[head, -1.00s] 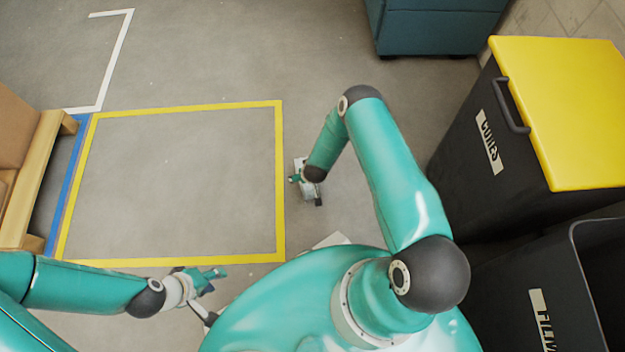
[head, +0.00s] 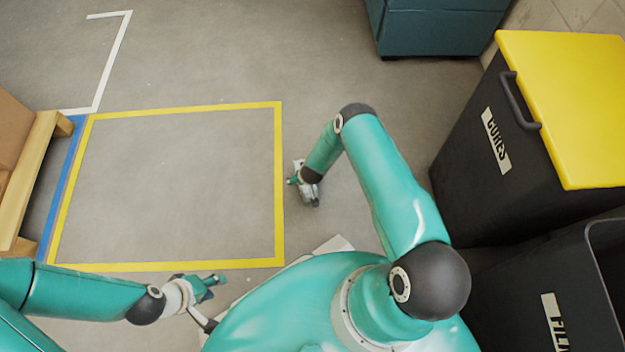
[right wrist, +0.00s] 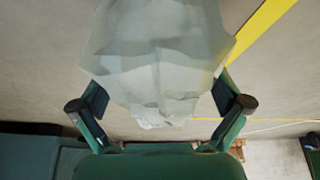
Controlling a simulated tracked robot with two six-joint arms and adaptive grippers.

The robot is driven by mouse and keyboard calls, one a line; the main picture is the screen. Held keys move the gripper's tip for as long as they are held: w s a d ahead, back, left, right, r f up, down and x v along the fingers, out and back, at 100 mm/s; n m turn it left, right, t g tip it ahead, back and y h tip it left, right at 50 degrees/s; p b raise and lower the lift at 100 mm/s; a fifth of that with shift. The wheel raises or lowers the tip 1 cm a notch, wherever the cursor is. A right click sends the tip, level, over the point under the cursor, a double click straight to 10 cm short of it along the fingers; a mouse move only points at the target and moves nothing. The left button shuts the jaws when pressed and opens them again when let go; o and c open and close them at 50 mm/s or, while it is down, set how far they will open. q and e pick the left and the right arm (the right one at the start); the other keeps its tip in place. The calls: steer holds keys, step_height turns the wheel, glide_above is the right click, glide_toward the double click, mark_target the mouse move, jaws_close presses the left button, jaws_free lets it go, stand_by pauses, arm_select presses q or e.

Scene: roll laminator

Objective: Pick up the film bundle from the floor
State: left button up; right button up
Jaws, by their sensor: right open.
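The film bundle (right wrist: 160,50) is a crumpled, pale grey-white, faceted lump in the right wrist view. It sits between and beyond the spread fingers of my right gripper (right wrist: 162,95), which is open. I cannot tell whether either finger touches it. In the head view my right gripper (head: 307,185) is low over the floor, just right of the yellow taped square, and the bundle cannot be made out clearly there. My left gripper (head: 211,287) is at the lower left, by the square's near edge, with nothing visible in it; its finger gap is unclear.
The yellow taped square (head: 279,180) is empty floor. A black bin with a yellow lid (head: 570,110) stands at the right, with an open black bin (head: 590,270) nearer. A dark teal cabinet (head: 440,28) is at the back. A wooden pallet (head: 35,180) is at the left.

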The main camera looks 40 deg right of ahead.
steer(key=shift+f+b, duration=0.25)
steer(key=shift+b, duration=0.2)
stand_by(0.5)
steer(key=c, duration=1.1)
